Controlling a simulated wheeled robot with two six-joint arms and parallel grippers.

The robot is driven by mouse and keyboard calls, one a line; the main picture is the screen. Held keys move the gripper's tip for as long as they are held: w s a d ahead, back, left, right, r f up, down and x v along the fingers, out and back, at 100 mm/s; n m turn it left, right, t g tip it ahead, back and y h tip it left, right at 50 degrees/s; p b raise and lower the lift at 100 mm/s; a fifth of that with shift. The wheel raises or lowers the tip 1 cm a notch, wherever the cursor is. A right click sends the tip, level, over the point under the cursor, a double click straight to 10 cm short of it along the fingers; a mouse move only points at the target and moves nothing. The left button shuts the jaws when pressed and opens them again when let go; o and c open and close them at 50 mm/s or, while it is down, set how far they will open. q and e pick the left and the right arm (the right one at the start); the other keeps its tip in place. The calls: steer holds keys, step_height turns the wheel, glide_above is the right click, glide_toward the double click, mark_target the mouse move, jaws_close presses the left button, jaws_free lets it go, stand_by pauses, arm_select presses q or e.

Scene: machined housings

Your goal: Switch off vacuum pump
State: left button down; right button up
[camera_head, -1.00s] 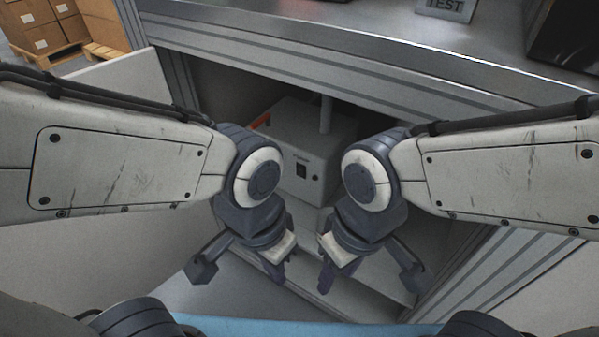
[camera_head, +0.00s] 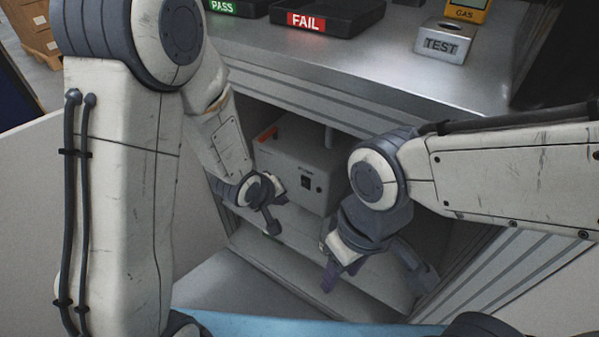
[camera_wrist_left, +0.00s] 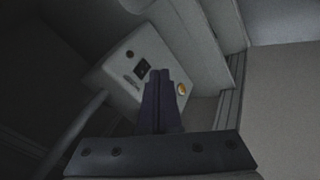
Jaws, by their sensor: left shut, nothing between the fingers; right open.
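The vacuum pump appears to be the light grey box (camera_head: 290,160) on a shelf inside the cabinet under the bench; it also shows in the left wrist view (camera_wrist_left: 118,80). Its front bears a black rocker switch (camera_head: 306,182), also clear in the left wrist view (camera_wrist_left: 141,68). My left gripper (camera_head: 280,187) is at the cabinet opening, left of the switch. My right gripper (camera_head: 330,272) is open and empty, lower right of the pump.
The cabinet's top edge (camera_head: 330,100) runs above the pump. A pipe (camera_head: 328,137) rises behind it. A round orange part (camera_wrist_left: 182,89) shows beside the fingertips. PASS and FAIL trays (camera_head: 325,18) and a TEST block (camera_head: 443,42) stand on the bench above.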

arm_select(q)
steer(key=w+n, duration=0.1)
steer(key=n, duration=0.1)
steer(key=w+a+f+n+t+h+p, duration=0.1)
steer(key=n, duration=0.1)
steer(key=w+a+f+n+t+h, duration=0.1)
steer(key=n, duration=0.1)
steer(key=shift+a+p, duration=0.15)
steer(key=shift+p, duration=0.25)
steer(key=b, duration=0.3)
glide_toward(304, 182)
steer(key=shift+x, duration=3)
steer(key=shift+s, duration=0.15)
